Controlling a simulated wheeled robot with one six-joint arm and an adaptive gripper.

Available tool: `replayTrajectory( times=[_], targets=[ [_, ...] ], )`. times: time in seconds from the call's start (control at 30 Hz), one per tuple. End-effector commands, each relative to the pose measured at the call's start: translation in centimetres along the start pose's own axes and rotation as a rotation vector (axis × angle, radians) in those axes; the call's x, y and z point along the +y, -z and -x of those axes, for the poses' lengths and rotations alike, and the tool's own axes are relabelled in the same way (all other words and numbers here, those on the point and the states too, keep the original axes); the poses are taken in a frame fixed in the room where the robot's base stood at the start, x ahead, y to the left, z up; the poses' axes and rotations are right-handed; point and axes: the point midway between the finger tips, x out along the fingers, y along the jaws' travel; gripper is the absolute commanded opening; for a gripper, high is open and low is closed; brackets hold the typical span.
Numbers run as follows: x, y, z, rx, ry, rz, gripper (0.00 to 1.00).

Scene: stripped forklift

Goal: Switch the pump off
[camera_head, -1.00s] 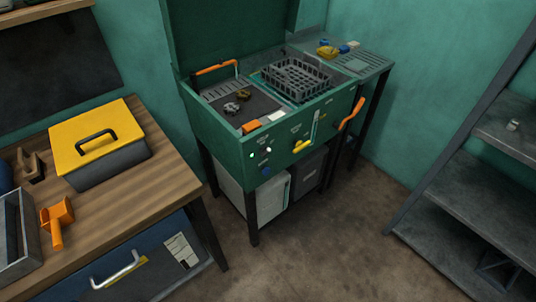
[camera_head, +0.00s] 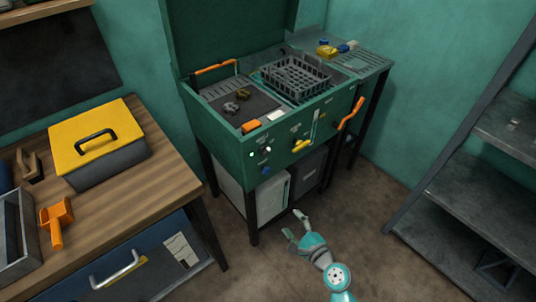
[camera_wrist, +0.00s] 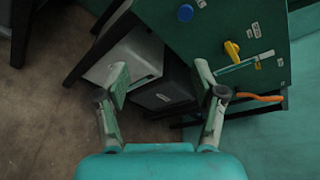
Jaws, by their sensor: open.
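The green parts-washer cabinet (camera_head: 225,148) stands in the middle of the head view. Its front panel carries a blue knob (camera_head: 265,169), a yellow lever (camera_head: 302,145), small pale lights or knobs (camera_head: 259,152) and small labels too small to read. I cannot tell which control is the pump's. In the wrist view the blue knob (camera_wrist: 185,13) is at the top and the yellow lever (camera_wrist: 232,50) is at the upper right. My gripper (camera_head: 294,224) is open and empty, below and in front of the panel; its spread fingers also show in the wrist view (camera_wrist: 161,70).
An orange handle (camera_head: 352,114) sticks out at the cabinet's right. A pale box (camera_head: 274,198) and a dark box (camera_head: 308,175) stand underneath. A wooden workbench (camera_head: 150,185) is at the left, grey shelves (camera_head: 460,190) at the right. Floor between is clear.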

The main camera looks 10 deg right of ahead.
Motion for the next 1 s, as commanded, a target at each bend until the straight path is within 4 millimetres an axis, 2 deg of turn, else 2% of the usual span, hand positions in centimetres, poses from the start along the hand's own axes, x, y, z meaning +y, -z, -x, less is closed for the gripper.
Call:
replayTrajectory(
  times=[0.03,0.2,0.4,0.5,0.73,1.0],
  targets=[
    [-1.8,-0.2,-1.8,-0.034,0.011,-0.068,0.69],
    [-7.0,-1.5,-6.5,-0.160,0.015,-0.310,0.69],
    [-11.7,-2.8,-9.5,-0.270,0.003,-0.492,0.69],
    [-12.8,-3.2,-10.1,-0.296,-0.001,-0.531,0.69],
    [-13.3,-3.8,-11.7,-0.307,-0.005,-0.545,0.69],
    [-13.6,-5.2,-16.2,-0.306,-0.005,-0.542,0.69]
  ],
)
